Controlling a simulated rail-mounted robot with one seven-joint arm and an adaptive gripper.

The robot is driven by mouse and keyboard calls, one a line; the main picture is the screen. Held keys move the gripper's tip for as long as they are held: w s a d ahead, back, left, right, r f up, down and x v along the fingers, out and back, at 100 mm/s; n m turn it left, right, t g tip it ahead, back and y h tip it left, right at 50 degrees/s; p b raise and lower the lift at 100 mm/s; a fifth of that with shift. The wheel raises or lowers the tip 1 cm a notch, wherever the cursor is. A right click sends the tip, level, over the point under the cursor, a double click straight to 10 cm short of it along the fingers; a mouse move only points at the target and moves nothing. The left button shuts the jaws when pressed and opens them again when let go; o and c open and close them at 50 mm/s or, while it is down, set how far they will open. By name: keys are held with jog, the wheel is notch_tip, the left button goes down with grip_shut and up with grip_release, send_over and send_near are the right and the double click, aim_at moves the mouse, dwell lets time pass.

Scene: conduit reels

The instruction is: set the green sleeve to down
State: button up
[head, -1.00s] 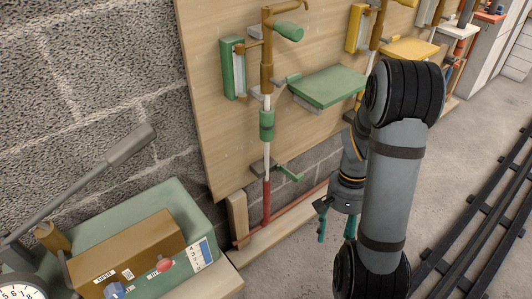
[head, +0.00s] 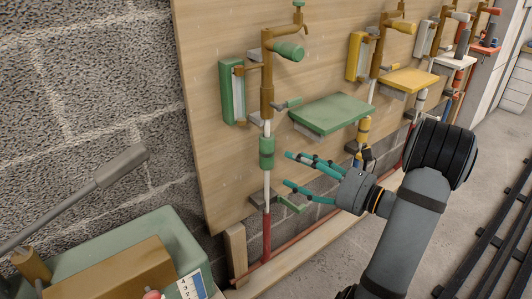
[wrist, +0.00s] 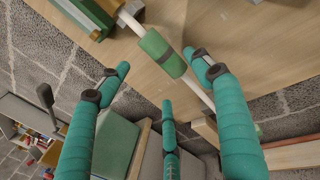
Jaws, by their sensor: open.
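Nothing is between the fingers.
A green shelf plate (head: 333,114) juts out right of the sleeve, above my gripper. A green lever bracket (head: 291,203) sits below on the same pipe. A green handle (head: 289,51) and gauge (head: 232,92) are above. A green box (head: 150,240) stands lower left.

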aim_at(270, 154)
jog(key=b+x, duration=0.2)
jog(key=x, duration=0.8)
jog(key=shift+w+a+r, duration=0.1)
jog(key=shift+a, duration=0.1)
jog(key=shift+c, duration=0.7)
grip_shut()
